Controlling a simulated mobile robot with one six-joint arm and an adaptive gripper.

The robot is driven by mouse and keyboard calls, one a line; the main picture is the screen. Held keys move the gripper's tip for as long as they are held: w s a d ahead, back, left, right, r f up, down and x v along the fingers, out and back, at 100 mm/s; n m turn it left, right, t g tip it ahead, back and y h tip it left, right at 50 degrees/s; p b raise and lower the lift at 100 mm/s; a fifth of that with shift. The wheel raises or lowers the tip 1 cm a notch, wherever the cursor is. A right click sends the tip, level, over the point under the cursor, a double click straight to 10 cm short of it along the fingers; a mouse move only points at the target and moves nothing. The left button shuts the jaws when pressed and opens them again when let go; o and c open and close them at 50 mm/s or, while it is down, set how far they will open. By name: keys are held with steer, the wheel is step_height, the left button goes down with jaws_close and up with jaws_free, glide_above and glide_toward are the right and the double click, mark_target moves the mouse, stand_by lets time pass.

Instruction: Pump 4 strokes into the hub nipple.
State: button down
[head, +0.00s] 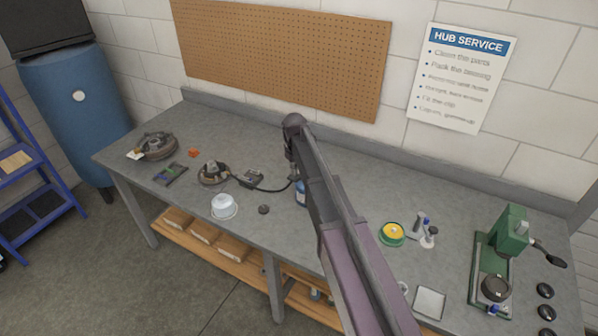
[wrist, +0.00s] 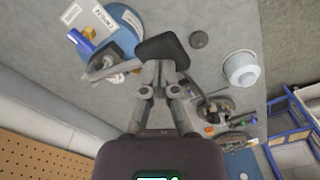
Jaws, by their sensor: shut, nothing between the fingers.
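A grey hub (head: 213,172) lies on the workbench left of centre, and it also shows in the wrist view (wrist: 215,108). Its nipple is too small to make out. A black hose runs from beside the hub to a blue pump (head: 300,194), partly hidden by my arm. In the wrist view the blue round pump body (wrist: 127,20) carries white labels and a grey and black head with a lever-like part (wrist: 103,72). My gripper (wrist: 160,52) is shut and empty, beside the pump head; contact with the lever cannot be told. In the head view my arm mostly hides it.
A white tub (head: 223,206) and a dark round cap (head: 264,209) stand near the hub. A second hub part (head: 157,146) lies at the far left. A yellow-green tin (head: 392,233), a pale tray (head: 429,302) and a green press (head: 503,250) are to the right.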

steer(key=shift+f, duration=0.2)
stand_by(0.4)
steer(key=shift+s+a+f+b, duration=0.1)
steer(key=shift+s+f+b, duration=0.05)
steer(key=shift+f+b, duration=0.4)
steer(key=shift+s+a+f+b, duration=0.15)
steer(key=shift+f+b, duration=0.25)
steer(key=shift+b, duration=0.2)
steer(key=shift+f, duration=0.15)
steer(key=shift+s+a+f+b, duration=0.1)
steer(key=shift+s+f+b, duration=0.1)
steer(key=shift+f+b, duration=0.95)
steer(key=shift+r, duration=0.15)
steer(key=shift+f+b, duration=1.25)
steer(key=shift+f, duration=0.1)
